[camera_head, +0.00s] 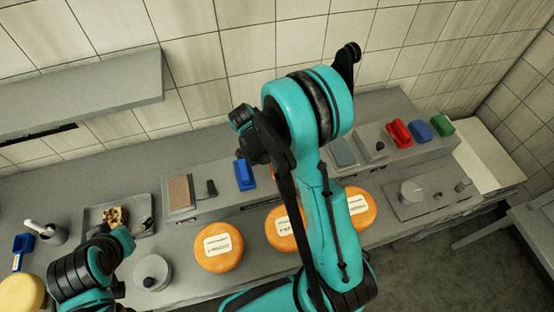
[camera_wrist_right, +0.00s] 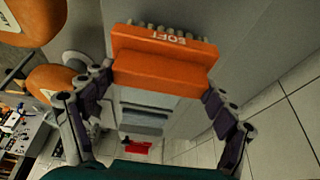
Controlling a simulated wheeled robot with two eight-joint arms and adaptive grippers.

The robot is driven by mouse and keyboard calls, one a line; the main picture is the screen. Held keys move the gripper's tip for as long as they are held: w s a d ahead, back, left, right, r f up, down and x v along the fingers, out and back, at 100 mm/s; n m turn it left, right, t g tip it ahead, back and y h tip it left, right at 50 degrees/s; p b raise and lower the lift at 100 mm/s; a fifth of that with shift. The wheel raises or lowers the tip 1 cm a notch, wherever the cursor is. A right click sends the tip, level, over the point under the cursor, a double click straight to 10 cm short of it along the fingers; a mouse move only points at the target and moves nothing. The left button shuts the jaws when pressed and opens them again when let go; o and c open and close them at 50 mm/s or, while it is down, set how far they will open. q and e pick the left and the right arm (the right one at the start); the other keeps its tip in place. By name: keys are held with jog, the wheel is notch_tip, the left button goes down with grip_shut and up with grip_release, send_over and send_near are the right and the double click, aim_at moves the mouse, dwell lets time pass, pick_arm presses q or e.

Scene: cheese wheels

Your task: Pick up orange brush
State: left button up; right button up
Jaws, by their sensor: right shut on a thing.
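The orange brush (camera_wrist_right: 165,68) shows in the right wrist view, with the lettering "SOFT" and a row of pale bristles along its top edge. My right gripper (camera_wrist_right: 160,82) is shut on it, with one finger at each end of its block. The brush appears lifted clear of the counter.
Orange cheese wheels (camera_head: 219,247) with white labels line the counter front. A blue brush (camera_head: 245,174) stands on the raised ledge; red (camera_head: 399,133), blue (camera_head: 420,131) and green (camera_head: 442,127) ones stand at right. A tray (camera_head: 92,217) is at left. A wall shelf (camera_head: 90,95) overhangs the left.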

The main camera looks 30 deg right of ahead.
aim_at(278, 158)
jog(key=r, duration=0.3)
jog(key=shift+s+r, duration=0.15)
jog(key=shift+s, duration=0.15)
jog(key=s+r, duration=0.6)
jog(key=s, duration=0.5)
jog(key=shift+r+p, duration=0.2)
jog(key=shift+p, duration=0.25)
jog(key=o, duration=0.4)
jog(key=shift+c, duration=0.6)
